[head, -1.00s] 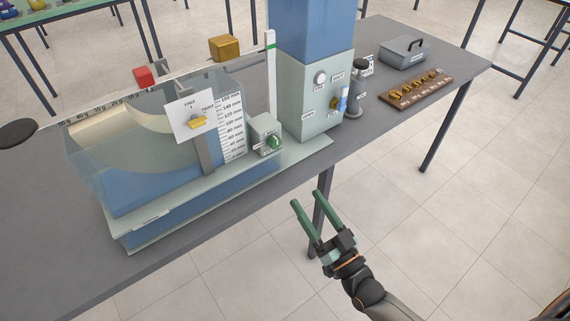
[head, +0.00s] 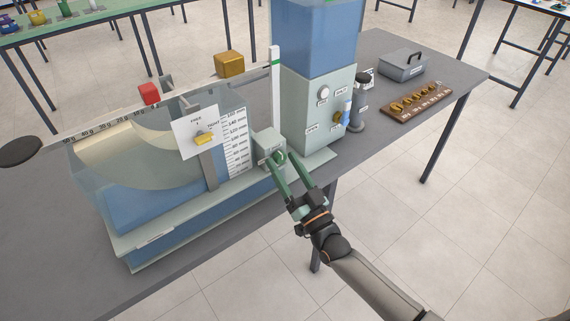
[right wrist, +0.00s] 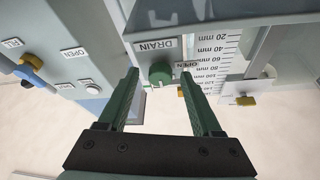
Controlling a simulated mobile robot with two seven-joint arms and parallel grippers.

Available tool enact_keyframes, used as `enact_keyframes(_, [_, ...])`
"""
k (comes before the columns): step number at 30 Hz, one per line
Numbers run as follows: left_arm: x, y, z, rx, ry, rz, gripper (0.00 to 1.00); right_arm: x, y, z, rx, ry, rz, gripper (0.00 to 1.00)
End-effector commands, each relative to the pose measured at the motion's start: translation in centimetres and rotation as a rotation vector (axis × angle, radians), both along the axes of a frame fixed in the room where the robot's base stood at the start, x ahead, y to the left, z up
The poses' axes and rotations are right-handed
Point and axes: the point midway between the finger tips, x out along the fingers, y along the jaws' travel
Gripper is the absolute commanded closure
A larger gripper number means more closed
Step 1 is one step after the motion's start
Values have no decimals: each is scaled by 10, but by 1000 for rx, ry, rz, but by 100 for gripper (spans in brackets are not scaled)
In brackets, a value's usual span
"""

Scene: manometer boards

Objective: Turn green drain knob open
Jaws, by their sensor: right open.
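The green drain knob (right wrist: 160,73) sits on the front of a small pale box (head: 267,144) beside the water tank. In the right wrist view a DRAIN label (right wrist: 156,47) and an OPEN label (right wrist: 186,65) are next to it. My right gripper (head: 294,157) is open, with its green fingers pointing at the box. In the right wrist view the knob shows between and beyond the two fingertips (right wrist: 160,82); I cannot tell whether either finger touches it. In the head view the fingers partly cover the knob. My left gripper is not in view.
The clear tank (head: 150,185) with blue water stands left of the box. The tall blue column cabinet (head: 325,105) with its own knobs stands close on the right. A wooden weight block (head: 415,101) and grey case (head: 402,66) lie farther right.

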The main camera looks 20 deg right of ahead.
Motion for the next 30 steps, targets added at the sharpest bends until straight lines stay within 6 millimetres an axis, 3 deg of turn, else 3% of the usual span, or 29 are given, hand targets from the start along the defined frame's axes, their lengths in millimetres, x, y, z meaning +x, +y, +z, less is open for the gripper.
enact_keyframes(8, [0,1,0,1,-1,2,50,2,1,1,1,0,0,34])
enact_keyframes(26, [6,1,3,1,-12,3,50,1,1,1,0,0,0,99])
enact_keyframes(30, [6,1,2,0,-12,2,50,1,0,0,0,0,0,100])
